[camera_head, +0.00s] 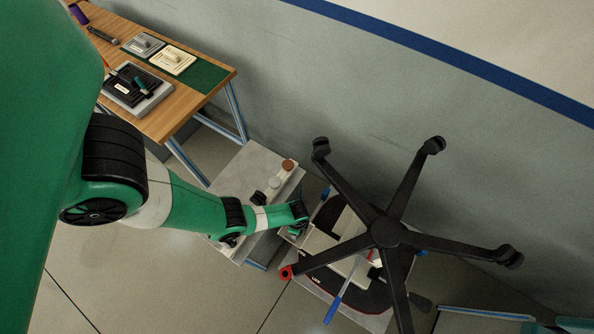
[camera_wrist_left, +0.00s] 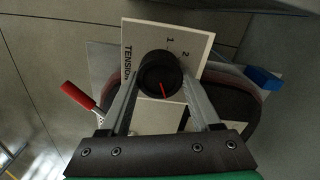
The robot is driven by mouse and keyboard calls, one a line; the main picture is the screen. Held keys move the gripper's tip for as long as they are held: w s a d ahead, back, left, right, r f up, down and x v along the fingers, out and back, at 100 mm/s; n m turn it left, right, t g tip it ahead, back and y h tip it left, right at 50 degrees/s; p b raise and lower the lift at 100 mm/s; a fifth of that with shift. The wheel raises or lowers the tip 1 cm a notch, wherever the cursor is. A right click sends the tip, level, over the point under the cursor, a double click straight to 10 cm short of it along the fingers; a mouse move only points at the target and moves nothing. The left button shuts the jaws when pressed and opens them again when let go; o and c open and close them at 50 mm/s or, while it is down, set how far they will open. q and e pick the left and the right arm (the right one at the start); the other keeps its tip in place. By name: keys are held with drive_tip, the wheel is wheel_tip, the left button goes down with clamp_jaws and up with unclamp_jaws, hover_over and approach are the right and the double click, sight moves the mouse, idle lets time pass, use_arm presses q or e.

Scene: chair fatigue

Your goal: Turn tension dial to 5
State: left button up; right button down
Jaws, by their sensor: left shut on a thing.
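The black tension dial (camera_wrist_left: 160,75) has a red pointer line on its face. It sits on a cream panel (camera_wrist_left: 196,42) printed "TENSION", with the numbers 1 and 2 readable; any other numbers are hidden. The red line points toward the lower part of the wrist picture, away from the 1 and 2. My left gripper (camera_wrist_left: 160,82) is shut on the dial, one finger on each side. In the head view my left gripper (camera_head: 299,227) is at the left side of the chair fixture, and it hides the dial there. My right gripper is not in view.
An upturned black five-star chair base (camera_head: 386,232) stands close right of my left gripper. A red-handled lever (camera_wrist_left: 78,95) is left of the dial and a blue block (camera_wrist_left: 263,78) right of it. A grey side table (camera_head: 250,165) and wooden bench (camera_head: 165,122) stand left.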

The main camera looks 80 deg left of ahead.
use_arm(q)
drive_tip(key=shift+d+m, duration=0.1)
drive_tip(key=shift+m, duration=1.4)
drive_tip(key=o, duration=1.4)
wheel_tip(320, 180, up, 12)
drive_tip(key=p, duration=1.1)
drive_tip(key=shift+f+p, duration=0.2)
drive_tip(key=shift+p, duration=0.15)
